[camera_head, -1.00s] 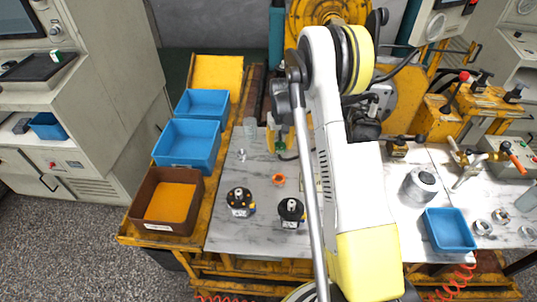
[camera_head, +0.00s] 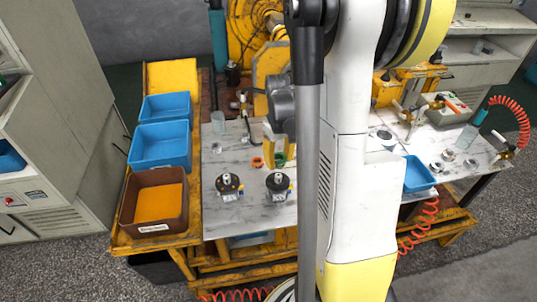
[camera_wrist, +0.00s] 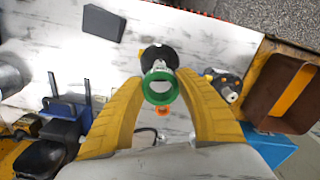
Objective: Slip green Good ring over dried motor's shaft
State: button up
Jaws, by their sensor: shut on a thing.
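My gripper (camera_head: 279,150) has yellow fingers, shut on the green ring (camera_wrist: 161,99); the ring also shows low between the fingers in the head view (camera_head: 280,160). In the wrist view, my gripper (camera_wrist: 160,88) holds the ring with its hole facing the camera. A black motor (camera_wrist: 158,56) with a pale upright shaft lies just beyond the ring, partly hidden by it. This is the right motor (camera_head: 278,183) in the head view. A second black motor (camera_head: 229,184) stands to its left. Ring and shaft overlap in the wrist picture, but in the head view the ring is behind the motor, apart.
An orange ring (camera_head: 257,162) lies on the white table (camera_head: 240,215). Blue bins (camera_head: 160,145) and a brown crate (camera_head: 152,200) stand along the left. A glass beaker (camera_head: 218,122) is at the back. A blue tray (camera_head: 418,174) lies right of my arm.

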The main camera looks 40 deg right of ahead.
aim_at(279, 176)
jog(key=shift+d+f+b, duration=0.15)
jog(key=shift+f+b, duration=0.6)
jog(key=shift+f, duration=0.25)
jog(key=shift+f+b, duration=1.15)
jog(key=shift+f, duration=0.45)
jog(key=shift+f, duration=0.1)
jog(key=shift+f+b, duration=1.4)
jog(key=shift+b, duration=0.05)
jog(key=o, duration=0.8)
jog(key=shift+o, duration=0.2)
